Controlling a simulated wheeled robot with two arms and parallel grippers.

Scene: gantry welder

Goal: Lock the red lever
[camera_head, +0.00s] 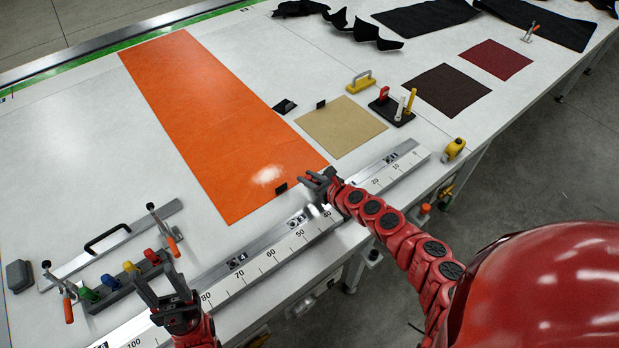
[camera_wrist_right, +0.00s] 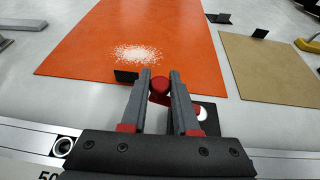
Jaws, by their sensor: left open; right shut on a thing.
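In the right wrist view, the red lever (camera_wrist_right: 159,86) shows its rounded red end between the two grey fingers of my right gripper (camera_wrist_right: 160,78). A dark base and a small white part show just right of the fingers; the rest of the lever is hidden. My right gripper is shut on the lever. In the head view, this gripper (camera_head: 318,180) is at the ruler rail by the orange sheet's near corner and hides the lever there. My left gripper (camera_head: 160,288) is open and empty, above the rail's near left end.
The ruler rail (camera_head: 290,248) runs along the table's front edge. An orange sheet (camera_head: 215,115) and a tan sheet (camera_head: 341,127) lie behind it. A block with coloured knobs (camera_head: 123,284) and clamps are at left.

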